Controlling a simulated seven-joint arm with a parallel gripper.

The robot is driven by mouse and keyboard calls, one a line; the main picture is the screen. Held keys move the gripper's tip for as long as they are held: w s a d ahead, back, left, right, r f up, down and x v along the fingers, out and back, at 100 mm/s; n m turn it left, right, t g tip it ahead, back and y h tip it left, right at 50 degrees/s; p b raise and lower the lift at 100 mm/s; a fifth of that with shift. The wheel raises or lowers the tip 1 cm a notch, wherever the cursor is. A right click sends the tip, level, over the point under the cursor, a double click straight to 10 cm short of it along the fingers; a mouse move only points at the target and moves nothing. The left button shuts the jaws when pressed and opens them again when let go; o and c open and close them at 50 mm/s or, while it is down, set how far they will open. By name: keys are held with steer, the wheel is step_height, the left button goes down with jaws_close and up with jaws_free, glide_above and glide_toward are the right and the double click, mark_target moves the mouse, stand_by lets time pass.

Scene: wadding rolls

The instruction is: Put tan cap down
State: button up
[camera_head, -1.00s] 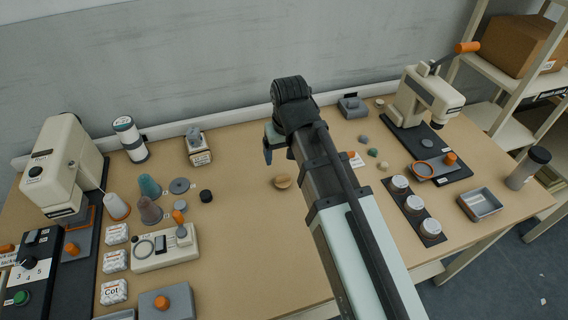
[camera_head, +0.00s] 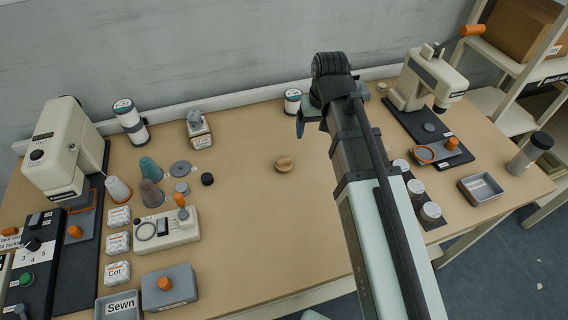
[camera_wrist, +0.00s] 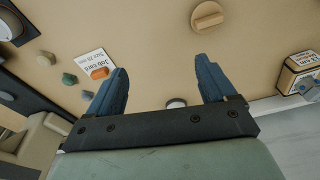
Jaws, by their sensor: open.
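The tan cap (camera_head: 284,165) is a small round disc with a raised bar across its top. It lies flat on the bare middle of the table, and shows at the top of the wrist view (camera_wrist: 208,17). My gripper (camera_head: 301,127) is above the table, beyond and slightly right of the cap in the head view. In the wrist view my gripper (camera_wrist: 162,66) has its two blue fingers wide apart with nothing held between them. The cap is clear of both fingers. My arm hides part of the table to the right.
Several lidded jars (camera_head: 431,212) are in a row right of my arm. A small black puck (camera_head: 207,179) lies left of the cap. The table around the cap is clear.

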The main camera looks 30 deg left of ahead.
mark_target(284, 159)
steer(key=s+a+f+n+g, duration=0.1)
steer(key=f+n, duration=0.1)
steer(key=n, duration=0.4)
steer(key=s+a+f+n+g+y, duration=0.1)
steer(key=a+f+n, duration=0.1)
steer(key=n, duration=0.5)
steer(key=s+a+f+n+g+y, duration=0.1)
steer(key=s+f+n+g, duration=0.1)
steer(key=n, duration=0.4)
steer(key=shift+s+a+f+n, duration=0.1)
steer(key=shift+a+f+n, duration=0.2)
steer(key=shift+a+f, duration=0.1)
steer(key=shift+a+x, duration=0.15)
steer(key=shift+x, duration=1.15)
steer(key=shift+a+x, duration=0.2)
steer(key=shift+x, duration=1.05)
steer(key=shift+c, duration=0.2)
steer(key=shift+r, duration=0.1)
steer(key=c, duration=1.1)
